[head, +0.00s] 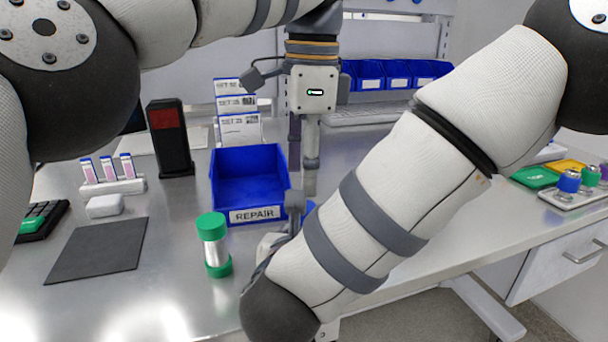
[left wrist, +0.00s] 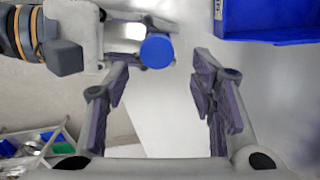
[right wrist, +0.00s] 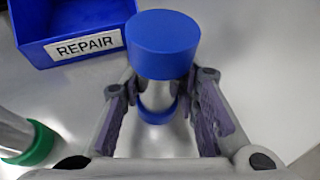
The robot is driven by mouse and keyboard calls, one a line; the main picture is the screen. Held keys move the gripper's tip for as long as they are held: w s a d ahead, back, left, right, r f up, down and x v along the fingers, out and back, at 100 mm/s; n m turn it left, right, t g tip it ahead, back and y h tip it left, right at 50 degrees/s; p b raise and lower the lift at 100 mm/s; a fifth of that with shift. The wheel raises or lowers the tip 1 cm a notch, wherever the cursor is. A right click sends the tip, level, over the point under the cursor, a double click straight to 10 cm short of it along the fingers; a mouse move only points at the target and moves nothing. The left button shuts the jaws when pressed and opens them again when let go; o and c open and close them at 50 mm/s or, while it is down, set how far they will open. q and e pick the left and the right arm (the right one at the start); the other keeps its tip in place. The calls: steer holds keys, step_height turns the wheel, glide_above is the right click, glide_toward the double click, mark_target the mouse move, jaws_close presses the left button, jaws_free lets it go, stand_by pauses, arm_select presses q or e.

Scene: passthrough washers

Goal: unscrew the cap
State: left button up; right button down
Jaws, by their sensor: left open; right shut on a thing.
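A metal canister with a blue cap (right wrist: 163,45) and a blue base ring (right wrist: 157,112) is held upright in my right gripper (right wrist: 160,88), shut on its silver body. In the left wrist view the blue cap (left wrist: 157,52) shows from above, between and ahead of my left gripper's open fingers (left wrist: 163,85), nearer the left finger and apart from both. In the head view my left gripper (head: 303,170) points down above the canister. There my right arm hides most of the canister; only a sliver of blue (head: 310,207) shows.
A blue bin marked REPAIR (head: 254,215) stands just behind the canister. A green-capped canister (head: 214,245) stands to its left. A black post with a red panel (head: 168,138), a vial rack (head: 112,186) and a dark mat (head: 97,250) lie farther left.

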arm_select(q)
steer(key=shift+d+r+m, duration=0.2)
steer(key=shift+r+m, duration=0.3)
arm_select(e)
steer(key=shift+f, duration=0.25)
arm_select(q)
steer(key=shift+s+a+r+m, duration=0.1)
steer(key=shift+s+r+m, duration=0.05)
steer(key=shift+r+m, duration=0.35)
steer(key=shift+a+f, duration=0.15)
steer(key=shift+f, duration=0.3)
step_height(320, 180, down, 7)
steer(key=shift+a, duration=0.1)
steer(key=c, duration=1.2)
steer(key=n, duration=0.3)
steer(key=o, duration=1.3)
arm_select(e)
steer(key=shift+s, duration=0.1)
steer(key=shift+f, duration=0.1)
